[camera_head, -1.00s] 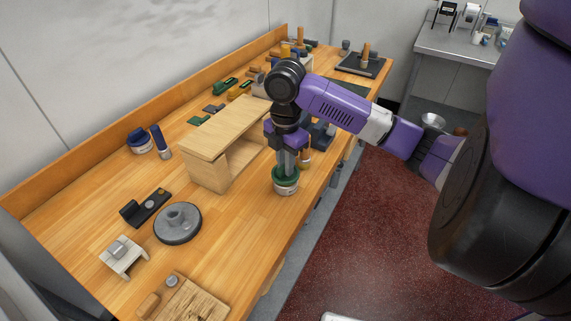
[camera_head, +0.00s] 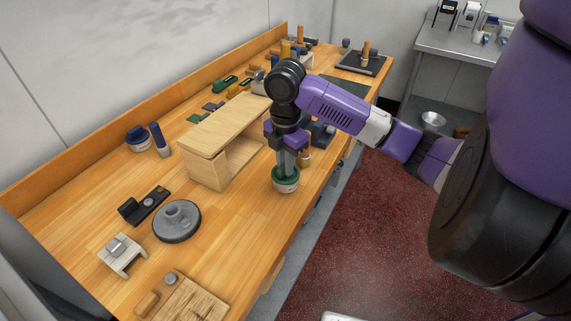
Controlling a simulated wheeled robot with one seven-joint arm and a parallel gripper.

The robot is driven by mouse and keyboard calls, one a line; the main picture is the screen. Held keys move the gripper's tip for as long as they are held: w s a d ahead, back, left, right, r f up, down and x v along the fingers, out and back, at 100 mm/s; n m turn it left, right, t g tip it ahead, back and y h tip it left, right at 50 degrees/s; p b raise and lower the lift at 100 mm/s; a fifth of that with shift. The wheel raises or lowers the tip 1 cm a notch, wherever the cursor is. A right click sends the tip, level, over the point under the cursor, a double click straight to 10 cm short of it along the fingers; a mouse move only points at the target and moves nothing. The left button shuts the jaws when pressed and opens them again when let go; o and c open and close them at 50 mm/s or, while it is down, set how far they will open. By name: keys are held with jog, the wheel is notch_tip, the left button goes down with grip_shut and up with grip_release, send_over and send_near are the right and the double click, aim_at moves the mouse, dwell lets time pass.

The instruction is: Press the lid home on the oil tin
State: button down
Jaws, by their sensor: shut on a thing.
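The oil tin (camera_head: 286,187) is a short pale cylinder standing on the wooden bench, near its front edge and right of the wooden box. A dark green lid (camera_head: 278,173) sits at the top of the tin. My gripper (camera_head: 286,167) points straight down over the tin, with its grey fingers shut on the lid. The fingers hide part of the lid. I cannot tell whether the lid is fully seated.
An open wooden box (camera_head: 215,145) stands just left of my gripper. A grey round disc (camera_head: 177,221) and a small pale stand (camera_head: 122,255) lie nearer on the bench. A blue-topped container (camera_head: 138,138) is at the back. The bench (camera_head: 235,240) is clear in front of the tin.

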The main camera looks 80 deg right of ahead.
jog(key=shift+f, duration=0.15)
dwell(0.3)
grip_release()
dwell(0.5)
jog(key=shift+r+p, duration=3.2)
jog(key=shift+r, duration=1.35)
